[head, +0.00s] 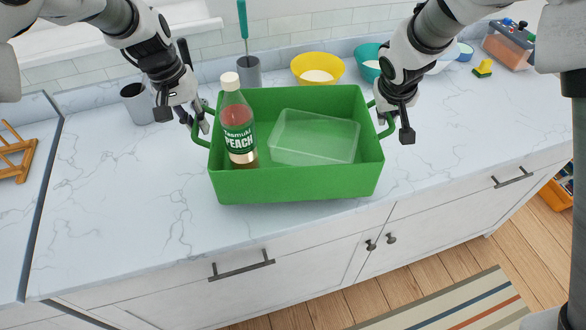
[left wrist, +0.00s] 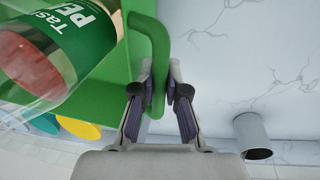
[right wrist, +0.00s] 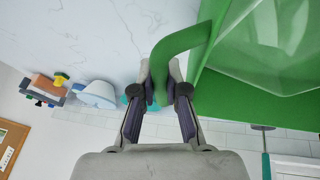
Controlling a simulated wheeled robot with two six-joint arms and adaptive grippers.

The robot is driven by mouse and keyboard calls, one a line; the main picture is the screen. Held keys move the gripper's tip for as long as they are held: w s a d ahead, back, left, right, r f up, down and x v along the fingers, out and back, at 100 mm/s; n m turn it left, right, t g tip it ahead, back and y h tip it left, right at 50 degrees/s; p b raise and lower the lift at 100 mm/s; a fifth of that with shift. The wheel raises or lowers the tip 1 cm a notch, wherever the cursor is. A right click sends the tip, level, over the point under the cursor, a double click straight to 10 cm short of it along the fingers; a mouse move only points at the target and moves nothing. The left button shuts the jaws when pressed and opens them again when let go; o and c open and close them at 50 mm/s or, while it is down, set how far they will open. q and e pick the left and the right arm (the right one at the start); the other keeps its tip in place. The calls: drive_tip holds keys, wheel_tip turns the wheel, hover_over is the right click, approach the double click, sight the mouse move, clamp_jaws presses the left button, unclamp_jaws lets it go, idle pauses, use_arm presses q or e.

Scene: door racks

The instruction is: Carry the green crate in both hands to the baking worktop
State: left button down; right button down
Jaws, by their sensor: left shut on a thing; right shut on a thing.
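The green crate (head: 294,186) is on or just above the white marble worktop (head: 110,200); I cannot tell if its base touches. It holds an upright peach drink bottle (head: 238,122) at its left and a clear plastic tub (head: 315,138) at its right. My left gripper (head: 200,118) is shut on the crate's left handle, and the left wrist view shows the fingers (left wrist: 160,88) on both sides of the green bar. My right gripper (head: 390,120) is shut on the right handle, which also shows between the fingers (right wrist: 165,85) in the right wrist view.
Behind the crate stand a grey cup (head: 248,72) with a teal-handled utensil, a yellow bowl (head: 317,68) and a teal bowl (head: 368,60). Another grey cup (head: 137,103) is at the left. A wooden rack (head: 14,155) sits far left. Worktop beside the crate is clear.

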use_arm(q)
drive_tip(key=shift+s+r, duration=0.1)
use_arm(e)
drive_tip(key=shift+s+r, duration=0.1)
